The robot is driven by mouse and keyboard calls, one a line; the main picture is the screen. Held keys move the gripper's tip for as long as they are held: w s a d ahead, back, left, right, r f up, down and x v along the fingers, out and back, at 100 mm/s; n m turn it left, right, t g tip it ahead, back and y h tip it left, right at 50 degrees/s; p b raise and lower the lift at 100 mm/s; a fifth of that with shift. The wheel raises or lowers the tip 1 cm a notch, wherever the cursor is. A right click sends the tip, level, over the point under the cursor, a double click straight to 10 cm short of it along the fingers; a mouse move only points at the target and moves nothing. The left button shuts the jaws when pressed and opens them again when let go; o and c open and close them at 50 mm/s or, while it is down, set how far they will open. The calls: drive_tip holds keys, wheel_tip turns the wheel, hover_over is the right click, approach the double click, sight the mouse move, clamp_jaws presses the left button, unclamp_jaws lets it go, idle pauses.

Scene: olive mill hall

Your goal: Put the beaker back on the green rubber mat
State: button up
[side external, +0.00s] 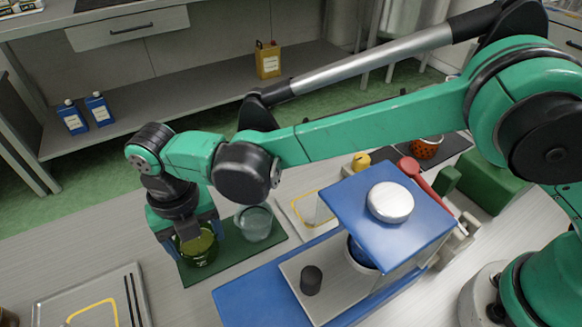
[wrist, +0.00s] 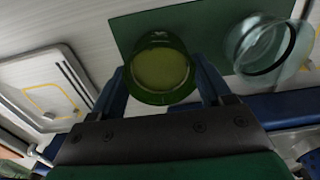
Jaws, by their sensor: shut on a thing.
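My gripper (side external: 197,236) points down over the left part of the green rubber mat (side external: 224,262). Its blue fingers are on either side of a green-tinted beaker (side external: 200,254) and shut on it. In the wrist view the beaker (wrist: 160,68) sits between the fingertips (wrist: 160,80), seen from above, with yellow-green contents or tint. The mat (wrist: 205,28) shows behind it. The beaker appears upright and over the mat; I cannot tell whether its base touches. A clear glass vessel (side external: 254,222) stands on the mat to the right, close beside the gripper.
A blue-topped balance-like device (side external: 393,222) with a white round dish (side external: 390,202) stands right of the mat. A dark cylinder (side external: 311,279) stands on its front plate. A grey tray (side external: 60,306) lies at front left. A yellow-edged tray (side external: 300,207) lies behind the device.

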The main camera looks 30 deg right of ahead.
drive_tip(key=shift+f, duration=0.15)
drive_tip(key=o, duration=1)
drive_tip(key=shift+o, duration=0.2)
drive_tip(key=shift+r, duration=3.5)
